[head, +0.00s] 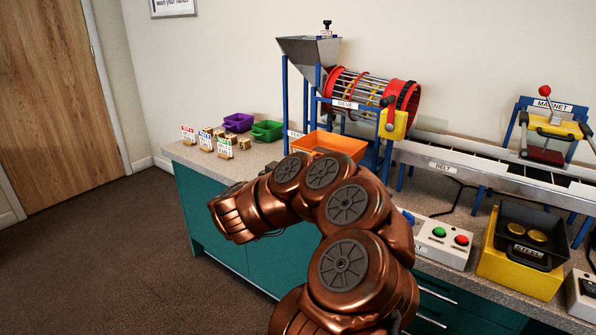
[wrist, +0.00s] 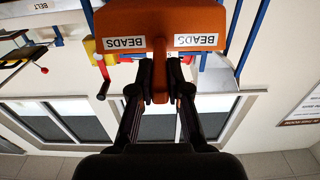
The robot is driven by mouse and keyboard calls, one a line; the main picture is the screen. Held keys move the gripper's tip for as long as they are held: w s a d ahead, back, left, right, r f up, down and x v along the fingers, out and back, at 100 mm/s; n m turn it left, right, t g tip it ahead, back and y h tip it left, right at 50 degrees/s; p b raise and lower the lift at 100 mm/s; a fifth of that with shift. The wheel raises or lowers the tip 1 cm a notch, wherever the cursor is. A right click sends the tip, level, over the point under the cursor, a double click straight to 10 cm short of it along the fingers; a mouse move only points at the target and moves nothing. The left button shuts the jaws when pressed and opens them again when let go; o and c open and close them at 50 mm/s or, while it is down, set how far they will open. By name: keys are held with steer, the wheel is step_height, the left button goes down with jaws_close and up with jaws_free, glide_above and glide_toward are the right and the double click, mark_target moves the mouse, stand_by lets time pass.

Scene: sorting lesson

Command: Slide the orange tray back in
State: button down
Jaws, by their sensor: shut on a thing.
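The orange tray (head: 345,143) sits under the sieve (head: 370,95), between the blue legs of its stand, in the head view. Its front edge is partly hidden by my arm. In the wrist view the orange tray (wrist: 185,18) fills the top middle, with two BEADS labels and a handle in the centre. My gripper (wrist: 160,72) is shut on that handle, one finger on each side. In the head view my gripper is hidden behind my copper arm. How far the tray stands out of the stand is hard to tell.
Purple (head: 238,122) and green (head: 267,130) bins and small labelled blocks (head: 224,148) stand left on the counter. The belt (head: 445,165), a button box (head: 443,243) and a black bin (head: 530,237) on a yellow block lie right. Open floor (head: 90,260) is at left.

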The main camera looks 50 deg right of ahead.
steer(key=shift+w+d+f+b, duration=0.1)
steer(key=shift+d+f+b, duration=0.55)
steer(key=shift+d+b, duration=1.2)
steer(key=shift+w+d+f+b, duration=0.1)
steer(key=shift+d+f+b, duration=0.8)
steer(key=shift+d, duration=1.5)
steer(key=shift+w+d+f+b, duration=0.1)
steer(key=shift+d+f+b, duration=0.25)
steer(key=shift+d+b, duration=1.65)
steer(key=shift+d+r+p, duration=0.1)
steer(key=shift+d+p, duration=0.25)
steer(key=shift+w+d+p, duration=0.2)
steer(key=shift+d+p, duration=1.65)
steer(key=shift+d, duration=2)
steer(key=shift+f, duration=0.55)
steer(key=c, duration=1.1)
jaws_free()
steer(key=shift+o, duration=0.2)
